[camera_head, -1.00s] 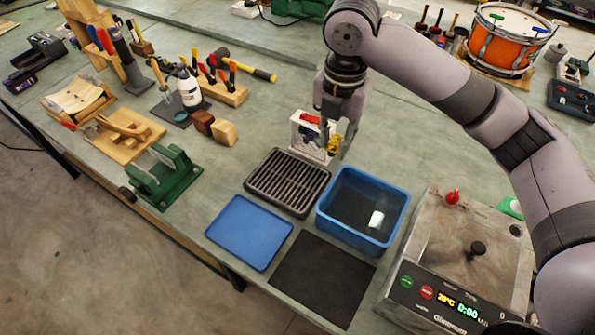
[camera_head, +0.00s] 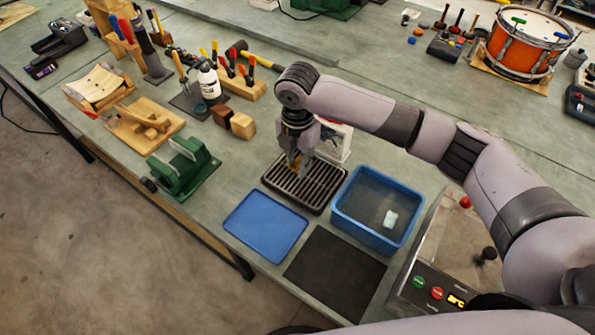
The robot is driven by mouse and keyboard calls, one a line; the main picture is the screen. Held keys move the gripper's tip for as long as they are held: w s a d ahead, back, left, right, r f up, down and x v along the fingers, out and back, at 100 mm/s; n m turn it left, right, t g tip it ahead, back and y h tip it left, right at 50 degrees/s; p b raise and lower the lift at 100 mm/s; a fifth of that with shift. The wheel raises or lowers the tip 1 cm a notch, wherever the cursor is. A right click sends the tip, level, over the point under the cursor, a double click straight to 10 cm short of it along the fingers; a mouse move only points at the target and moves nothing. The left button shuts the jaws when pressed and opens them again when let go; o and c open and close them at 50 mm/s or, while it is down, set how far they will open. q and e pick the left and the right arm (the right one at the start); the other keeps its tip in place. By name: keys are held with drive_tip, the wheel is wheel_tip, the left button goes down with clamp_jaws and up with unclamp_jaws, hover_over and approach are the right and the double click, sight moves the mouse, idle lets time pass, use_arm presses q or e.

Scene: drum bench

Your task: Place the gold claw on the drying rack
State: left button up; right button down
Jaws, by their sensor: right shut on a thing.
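The black slatted drying rack (camera_head: 318,190) lies on the bench between the blue tray and the blue bin. My right gripper (camera_head: 296,168) points down over the rack's upper left part. It is shut on the gold claw (camera_head: 294,163), of which only a small yellow bit shows between the fingers. I cannot tell whether the claw touches the slats. My left gripper is out of view.
The blue bin (camera_head: 344,217) with a pale block stands right of the rack. The flat blue tray (camera_head: 265,226) and a black mat (camera_head: 335,272) lie in front. A white box (camera_head: 336,140) stands behind the rack. A green clamp stand (camera_head: 185,170) is to the left.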

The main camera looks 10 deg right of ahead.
sight(298, 183)
wheel_tip(298, 183, down, 5)
drive_tip(key=shift+f+p, duration=0.1)
drive_tip(key=shift+p, duration=0.25)
drive_tip(key=shift+f, duration=0.3)
drive_tip(key=shift+f, duration=0.1)
drive_tip(key=c, duration=1.4)
unclamp_jaws()
drive_tip(key=shift+o, duration=0.2)
wheel_tip(298, 183, up, 12)
drive_tip(key=b, duration=0.2)
drive_tip(key=shift+b, duration=0.3)
